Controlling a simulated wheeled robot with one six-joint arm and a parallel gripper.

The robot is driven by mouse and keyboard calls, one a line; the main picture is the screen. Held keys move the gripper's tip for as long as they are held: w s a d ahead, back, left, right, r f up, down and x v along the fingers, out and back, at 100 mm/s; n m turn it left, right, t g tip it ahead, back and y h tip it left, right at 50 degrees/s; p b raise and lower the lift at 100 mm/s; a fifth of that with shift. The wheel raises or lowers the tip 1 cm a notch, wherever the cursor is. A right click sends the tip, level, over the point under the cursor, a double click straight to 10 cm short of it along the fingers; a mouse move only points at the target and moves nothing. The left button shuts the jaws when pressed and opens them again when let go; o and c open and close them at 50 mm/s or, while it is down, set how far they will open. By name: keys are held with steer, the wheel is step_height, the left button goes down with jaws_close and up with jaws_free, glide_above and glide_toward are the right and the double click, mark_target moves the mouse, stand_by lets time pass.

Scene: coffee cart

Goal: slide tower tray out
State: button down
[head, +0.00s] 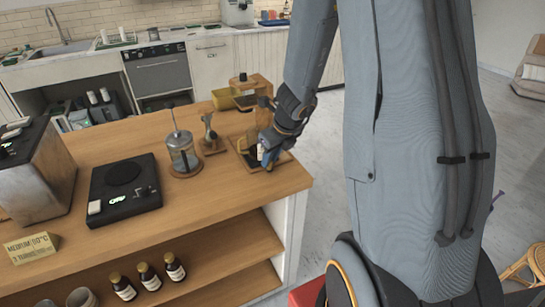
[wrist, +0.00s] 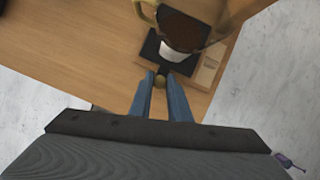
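The tower tray is a dark plate (wrist: 150,46) in the wrist view, on a light wooden base (wrist: 206,72) at the counter corner. A glass carafe (wrist: 185,28) with dark brown liquid stands over the tray.
A French press (head: 183,152) and a small metal stand (head: 209,133) are left of the tower. A black scale (head: 124,190) lies further left.

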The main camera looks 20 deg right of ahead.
steer(key=shift+s+a, duration=0.15)
steer(key=shift+s, duration=0.1)
steer(key=shift+f, duration=0.1)
steer(key=c, duration=1.7)
jaws_free()
steer(key=shift+s, duration=0.1)
steer(key=shift+o, duration=0.2)
steer(key=shift+d, duration=0.2)
steer(key=shift+r, duration=0.35)
steer(key=p+v, duration=0.3)
steer(key=v, duration=0.4)
steer(key=shift+s, duration=0.15)
